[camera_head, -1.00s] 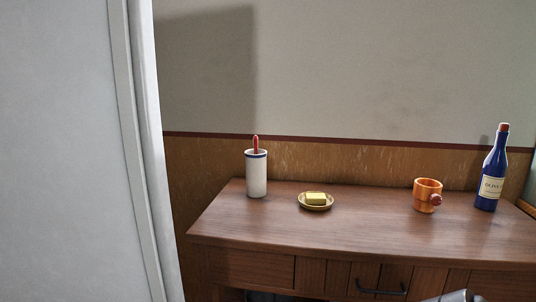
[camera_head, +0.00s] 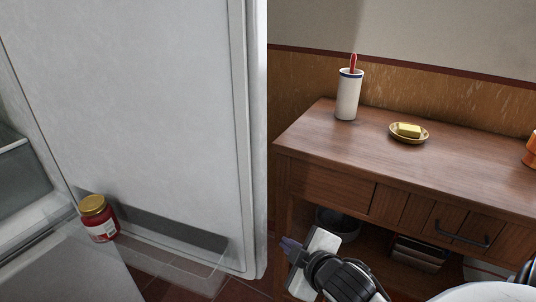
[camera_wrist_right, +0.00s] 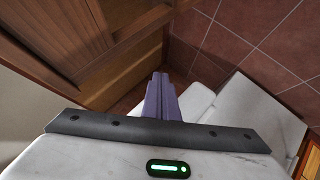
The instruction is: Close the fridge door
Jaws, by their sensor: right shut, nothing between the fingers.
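The fridge door (camera_head: 150,110) stands open in the head view, its pale inner face towards me. A clear door shelf (camera_head: 180,268) runs along its lower part and holds a red jar with a gold lid (camera_head: 100,220). Part of the fridge's inside (camera_head: 20,180) shows at the left edge. My right gripper (camera_head: 288,245) is right of the door's free edge, apart from it in the picture, in front of the wooden table. Its purple fingers (camera_wrist_right: 161,97) are together and empty in the right wrist view. My left gripper is out of view.
A wooden table (camera_head: 330,150) stands right of the door, with a white holder (camera_head: 348,95), a dish of butter (camera_head: 409,132) and an orange mug (camera_head: 532,150) on top. A dark bowl (camera_head: 338,222) sits on its lower shelf. Tiled floor (camera_wrist_right: 265,40) shows in the wrist view.

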